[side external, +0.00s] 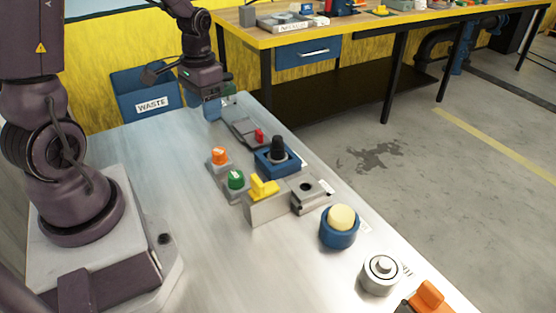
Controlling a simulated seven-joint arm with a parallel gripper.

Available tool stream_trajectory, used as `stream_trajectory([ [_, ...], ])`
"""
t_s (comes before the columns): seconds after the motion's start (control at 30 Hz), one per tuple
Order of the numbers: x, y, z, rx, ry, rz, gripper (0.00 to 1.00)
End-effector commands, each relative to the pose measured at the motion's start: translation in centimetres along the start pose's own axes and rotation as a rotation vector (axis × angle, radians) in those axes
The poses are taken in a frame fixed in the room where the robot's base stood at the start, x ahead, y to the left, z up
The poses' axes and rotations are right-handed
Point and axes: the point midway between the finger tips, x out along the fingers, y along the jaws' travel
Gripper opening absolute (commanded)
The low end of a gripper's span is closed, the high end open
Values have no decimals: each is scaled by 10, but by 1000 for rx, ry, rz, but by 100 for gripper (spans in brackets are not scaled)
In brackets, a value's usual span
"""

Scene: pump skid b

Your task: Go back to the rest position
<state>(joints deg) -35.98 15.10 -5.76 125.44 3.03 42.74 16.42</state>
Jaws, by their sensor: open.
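My gripper (212,103) hangs at the end of my dark arm, at the far end of the metal table (170,195), in front of the waste bin side. Its blue fingers point down near the table's far edge. It is open, and I see nothing held in it. Whether the fingertips touch anything is too small to tell.
On the table stand an orange button (218,156), a green button (235,180), a black knob on a blue base (277,163), a yellow handle (264,187), a cream button (341,218) and a round grey dial (380,272). A blue waste bin (145,90) and a workbench (370,33) stand behind.

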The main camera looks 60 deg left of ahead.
Motion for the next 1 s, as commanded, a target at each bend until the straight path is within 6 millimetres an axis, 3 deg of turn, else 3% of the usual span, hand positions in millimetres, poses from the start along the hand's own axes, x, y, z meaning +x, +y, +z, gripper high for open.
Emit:
stream_trajectory([
  [0.03,-16,10,5,-11,23,-15,66],
  [0.3,-87,72,46,-29,191,-46,66],
  [0.5,-125,113,83,51,367,-13,66],
  [0.8,-156,141,106,194,545,36,66],
  [1.0,-156,143,106,205,545,37,66],
])
